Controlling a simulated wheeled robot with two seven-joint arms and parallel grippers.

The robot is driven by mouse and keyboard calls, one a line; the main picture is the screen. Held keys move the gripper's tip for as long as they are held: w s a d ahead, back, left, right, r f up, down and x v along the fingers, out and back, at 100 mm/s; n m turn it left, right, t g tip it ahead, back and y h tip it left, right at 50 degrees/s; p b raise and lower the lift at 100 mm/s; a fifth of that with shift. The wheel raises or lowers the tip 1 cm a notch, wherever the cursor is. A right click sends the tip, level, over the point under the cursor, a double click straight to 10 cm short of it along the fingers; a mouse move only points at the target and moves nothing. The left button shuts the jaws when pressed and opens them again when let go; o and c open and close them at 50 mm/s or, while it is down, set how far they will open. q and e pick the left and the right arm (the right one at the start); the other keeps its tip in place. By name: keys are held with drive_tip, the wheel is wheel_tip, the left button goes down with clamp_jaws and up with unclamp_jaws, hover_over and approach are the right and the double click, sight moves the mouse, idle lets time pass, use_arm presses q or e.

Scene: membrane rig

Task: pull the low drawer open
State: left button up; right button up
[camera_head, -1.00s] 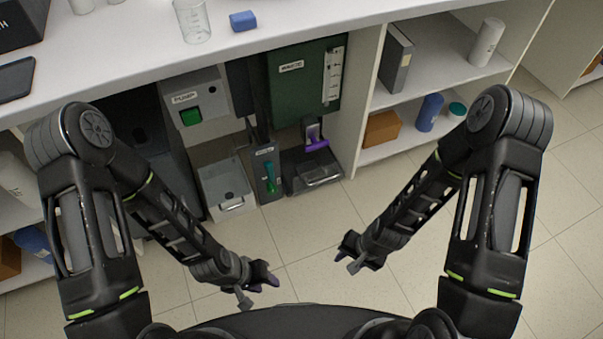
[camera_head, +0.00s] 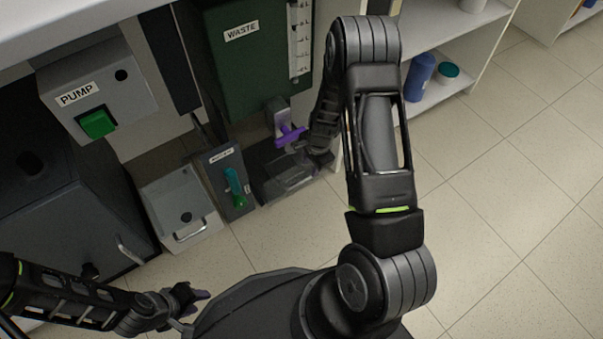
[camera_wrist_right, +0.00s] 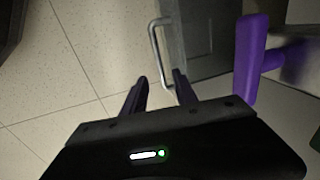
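My right gripper (camera_wrist_right: 162,88) is open and empty in the right wrist view, with a gap between its two purple-lined fingers. A metal bar handle (camera_wrist_right: 154,48) on a grey front (camera_wrist_right: 200,35), seemingly the low drawer's, lies just beyond the fingertips, not between them. A purple valve lever (camera_wrist_right: 247,60) stands close on the right. In the head view, the right hand (camera_head: 318,145) is beside the purple lever (camera_head: 290,136), above a dark low unit (camera_head: 265,185) with a clear tray; the arm partly hides this area. My left gripper (camera_head: 190,298) is low at the left, apart from everything; its finger gap is unclear.
A light box with a handle (camera_head: 168,197) and a panel with a teal valve (camera_head: 211,158) stand left of the dark unit. The pump box (camera_head: 130,85) and green waste tank (camera_head: 225,75) are above. The tiled floor (camera_head: 470,220) is clear.

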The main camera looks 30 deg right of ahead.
sight(307, 178)
drive_tip(key=f+b, duration=0.1)
drive_tip(key=f, duration=0.1)
drive_tip(key=w+f+b, duration=0.1)
drive_tip(key=f, duration=0.2)
drive_tip(key=f+b, duration=0.1)
drive_tip(key=f, duration=0.1)
drive_tip(key=shift+w+f+b, duration=0.2)
drive_tip(key=shift+f+b, duration=0.1)
drive_tip(key=shift+f, duration=0.1)
clamp_jaws()
idle(1.2)
